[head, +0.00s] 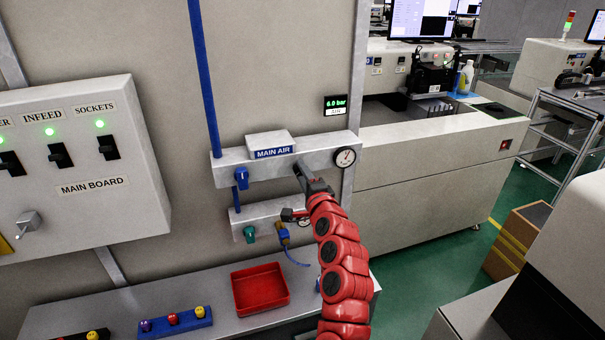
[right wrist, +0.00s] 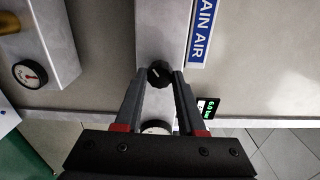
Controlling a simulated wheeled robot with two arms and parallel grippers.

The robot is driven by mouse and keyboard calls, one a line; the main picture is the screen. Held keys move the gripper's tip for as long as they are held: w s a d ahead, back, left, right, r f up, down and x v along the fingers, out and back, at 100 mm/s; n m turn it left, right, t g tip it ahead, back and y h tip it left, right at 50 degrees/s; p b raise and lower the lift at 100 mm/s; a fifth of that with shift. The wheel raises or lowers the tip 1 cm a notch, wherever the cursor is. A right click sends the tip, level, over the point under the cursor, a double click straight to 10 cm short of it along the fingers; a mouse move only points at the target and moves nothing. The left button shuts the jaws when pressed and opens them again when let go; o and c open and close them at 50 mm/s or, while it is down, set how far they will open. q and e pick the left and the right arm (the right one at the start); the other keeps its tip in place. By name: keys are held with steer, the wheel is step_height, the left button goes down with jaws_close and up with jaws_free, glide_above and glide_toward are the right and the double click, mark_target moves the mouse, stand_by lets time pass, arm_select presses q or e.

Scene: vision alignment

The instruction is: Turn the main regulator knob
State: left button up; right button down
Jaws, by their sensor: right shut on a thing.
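The main air panel (head: 228,171) is a grey bar on the wall with a blue MAIN AIR label (head: 275,153). The label also shows in the right wrist view (right wrist: 200,35). My right gripper (head: 300,170) reaches the front of this panel, right of the label. In the right wrist view, the right gripper (right wrist: 160,76) is shut on a small round black regulator knob (right wrist: 158,72) with a light mark on its face. My left gripper is not in view.
A round gauge (head: 346,157) sits right of my gripper, below a 6.0 bar display (head: 336,103). A blue knob (head: 241,178) is at the panel's left end. A lower panel (head: 262,210) carries a green knob (head: 249,233). A red tray (head: 261,289) lies on the bench below.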

steer(key=shift+f, duration=0.1)
steer(key=c, duration=0.5)
jaws_free()
steer(key=shift+s, duration=0.1)
steer(key=p+v, duration=0.3)
steer(key=v, duration=1.4)
